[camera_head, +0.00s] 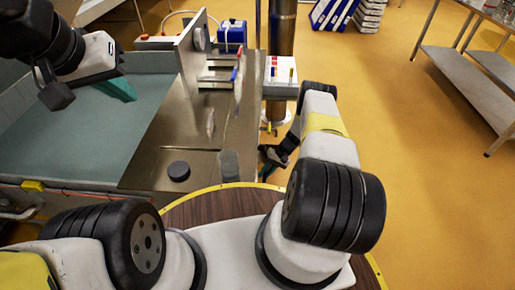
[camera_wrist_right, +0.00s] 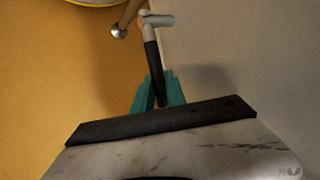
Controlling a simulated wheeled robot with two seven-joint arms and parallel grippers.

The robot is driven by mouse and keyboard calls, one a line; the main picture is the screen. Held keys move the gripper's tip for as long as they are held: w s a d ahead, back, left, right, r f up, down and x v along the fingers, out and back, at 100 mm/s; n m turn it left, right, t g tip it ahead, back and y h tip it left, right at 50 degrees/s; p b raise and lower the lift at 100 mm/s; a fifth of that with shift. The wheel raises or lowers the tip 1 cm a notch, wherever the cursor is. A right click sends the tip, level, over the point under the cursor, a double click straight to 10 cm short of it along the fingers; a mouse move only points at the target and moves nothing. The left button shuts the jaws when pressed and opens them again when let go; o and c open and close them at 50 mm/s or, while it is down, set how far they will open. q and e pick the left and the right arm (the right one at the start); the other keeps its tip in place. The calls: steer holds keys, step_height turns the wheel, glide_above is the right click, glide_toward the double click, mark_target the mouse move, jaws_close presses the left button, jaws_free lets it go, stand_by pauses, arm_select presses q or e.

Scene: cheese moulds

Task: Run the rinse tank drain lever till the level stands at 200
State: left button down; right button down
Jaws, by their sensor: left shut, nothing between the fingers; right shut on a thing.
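The drain lever has a black grip (camera_wrist_right: 151,62) and a grey metal head; in the right wrist view it stands nearly upright between the teal fingers of my right gripper (camera_wrist_right: 158,92), which is shut on it. In the head view my right gripper (camera_head: 276,152) is small and partly hidden, beside the steel counter's right side. My left gripper (camera_head: 124,88) is shut and empty above the tank with the grey-green basin (camera_head: 95,125) at the left. I cannot read a level mark at 200.
An upright plate (camera_head: 190,52) and a steel column (camera_head: 282,25) are behind. A steel table (camera_head: 468,75) stands at the far right. The yellow floor (camera_head: 400,140) between is clear.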

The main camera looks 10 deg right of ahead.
steer(key=shift+w+d+f, duration=0.1)
steer(key=shift+f, duration=0.1)
stand_by(0.4)
steer(key=c, duration=1.6)
jaws_free()
steer(key=shift+c, duration=0.2)
steer(key=v, duration=0.7)
steer(key=shift+d+r, duration=0.25)
steer(key=shift+d, duration=0.05)
steer(key=shift+w, duration=0.1)
